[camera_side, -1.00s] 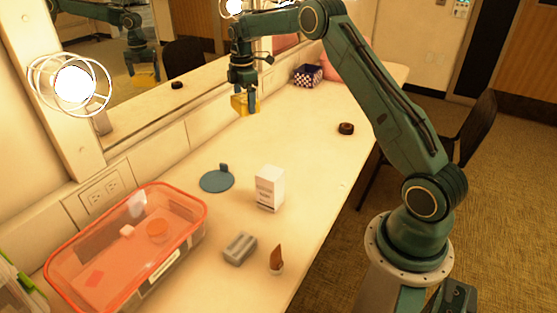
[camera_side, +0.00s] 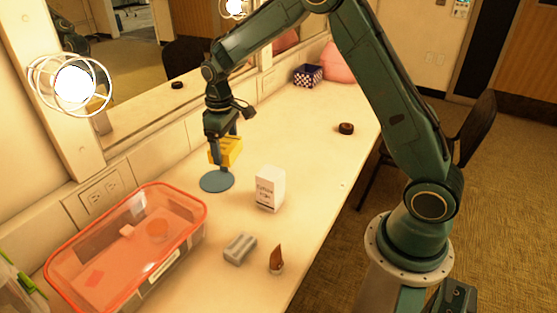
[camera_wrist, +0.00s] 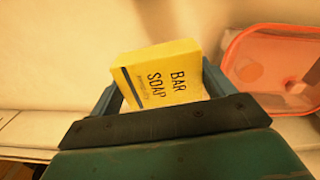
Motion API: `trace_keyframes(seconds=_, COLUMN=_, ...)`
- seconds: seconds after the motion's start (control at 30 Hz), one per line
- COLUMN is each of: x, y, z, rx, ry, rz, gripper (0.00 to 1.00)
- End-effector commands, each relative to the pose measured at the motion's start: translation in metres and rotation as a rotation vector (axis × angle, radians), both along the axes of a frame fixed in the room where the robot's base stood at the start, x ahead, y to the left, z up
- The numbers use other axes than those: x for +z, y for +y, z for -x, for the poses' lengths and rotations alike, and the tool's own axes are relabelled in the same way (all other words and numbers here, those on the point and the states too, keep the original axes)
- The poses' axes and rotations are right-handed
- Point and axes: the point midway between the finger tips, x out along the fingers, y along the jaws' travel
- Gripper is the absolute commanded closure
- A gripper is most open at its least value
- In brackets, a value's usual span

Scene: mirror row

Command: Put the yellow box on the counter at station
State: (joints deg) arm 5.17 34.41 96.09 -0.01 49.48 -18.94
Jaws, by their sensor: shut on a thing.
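The yellow box (camera_side: 228,151) is held in my gripper (camera_side: 222,148) above the counter (camera_side: 305,150). In the wrist view the yellow box (camera_wrist: 165,75) reads "BAR SOAP" and sits between the two fingers of my gripper (camera_wrist: 165,92). In the side view a blue round disc (camera_side: 216,180) lies flat on the counter just below the box. The box looks apart from the disc, but the exact gap is hard to tell. The upright tab seen on the disc earlier is hidden behind the box or gripper.
A white carton (camera_side: 269,189) stands right of the disc. A clear bin with a red rim (camera_side: 196,197) is at front left. A grey block (camera_side: 240,248) and a brown-tipped item (camera_side: 276,258) lie in front. A dark roll (camera_side: 346,128) and checkered box (camera_side: 307,75) are farther back.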

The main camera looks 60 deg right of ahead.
Motion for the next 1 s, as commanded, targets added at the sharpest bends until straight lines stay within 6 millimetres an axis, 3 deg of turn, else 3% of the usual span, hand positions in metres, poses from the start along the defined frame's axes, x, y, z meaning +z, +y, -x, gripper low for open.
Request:
trace_keyframes(seconds=0.2, x=-0.007, y=0.029, z=0.025, rx=-0.145, ry=0.001, rz=0.000, gripper=0.42)
trace_keyframes(seconds=0.43, x=-0.010, y=0.043, z=0.039, rx=-0.229, ry=0.001, rz=0.000, gripper=0.42)
trace_keyframes(seconds=0.77, x=-0.010, y=0.048, z=0.038, rx=-0.227, ry=0.000, rz=0.000, gripper=0.42)
trace_keyframes(seconds=1.0, x=-0.006, y=0.078, z=0.023, rx=-0.108, ry=-0.001, rz=0.000, gripper=0.42)
